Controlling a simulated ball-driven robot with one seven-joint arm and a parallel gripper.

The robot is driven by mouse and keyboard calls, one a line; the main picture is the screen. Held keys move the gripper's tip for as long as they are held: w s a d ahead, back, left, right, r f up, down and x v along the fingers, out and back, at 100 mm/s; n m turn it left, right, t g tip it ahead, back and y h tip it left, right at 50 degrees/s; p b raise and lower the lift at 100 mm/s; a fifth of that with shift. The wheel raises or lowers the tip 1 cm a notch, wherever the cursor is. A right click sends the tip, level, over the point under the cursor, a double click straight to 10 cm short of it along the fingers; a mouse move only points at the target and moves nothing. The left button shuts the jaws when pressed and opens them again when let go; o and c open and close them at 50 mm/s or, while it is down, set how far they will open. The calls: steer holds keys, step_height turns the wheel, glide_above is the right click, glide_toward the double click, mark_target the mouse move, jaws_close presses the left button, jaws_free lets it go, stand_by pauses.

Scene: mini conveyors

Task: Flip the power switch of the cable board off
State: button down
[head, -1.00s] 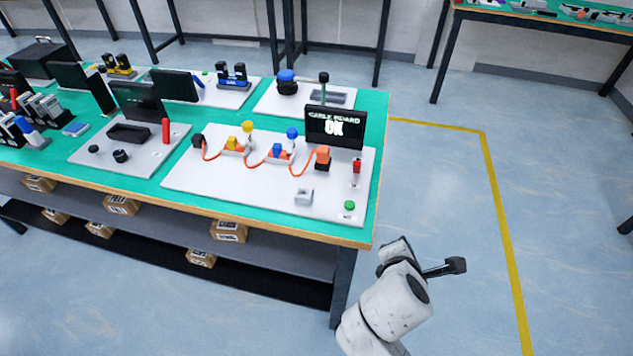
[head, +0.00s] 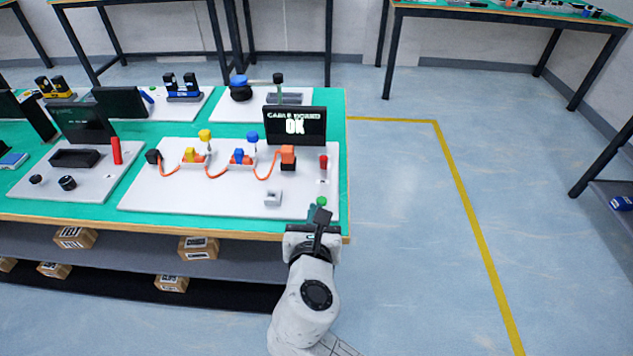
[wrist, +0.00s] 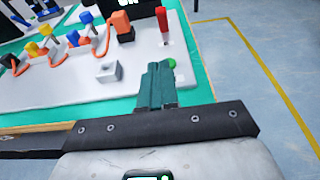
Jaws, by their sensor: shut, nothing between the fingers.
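The cable board (head: 150,200) is a light panel on the green-topped bench, with orange cable strung along it and a black screen (head: 295,127) reading "CABLE BOARD OK". A small upright red switch-like part (head: 323,163) stands at its right side, in front of the screen; it also shows in the wrist view (wrist: 163,22). I cannot read its on or off position. A green button (wrist: 172,63) sits at the front right corner, just beyond my fingertips. My gripper (wrist: 160,68) is shut and empty over the board's front right edge, apart from the red part.
A small grey block (head: 273,198) sits on the board left of my gripper. Orange, blue and yellow connectors stand farther left. A neighbouring panel with a red cylinder (head: 116,150) is to the left. The floor right of the bench is clear.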

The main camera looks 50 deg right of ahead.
mark_target(319, 198)
steer(key=b+x, duration=0.1)
steer(key=x, duration=0.9)
steer(key=shift+d, duration=0.15)
steer(key=shift+w+d+r, duration=0.65)
steer(key=shift+d+r, duration=0.05)
steer(key=shift+r, duration=0.05)
steer(key=shift+w+d+r, duration=0.25)
steer(key=shift+w+d, duration=0.1)
steer(key=shift+d, duration=0.1)
steer(key=shift+r+p, duration=0.2)
steer(key=shift+p, duration=0.4)
steer(key=shift+r+p, duration=0.15)
steer(key=shift+p, duration=0.25)
steer(key=shift+d+p, duration=0.1)
steer(key=shift+p, duration=0.35)
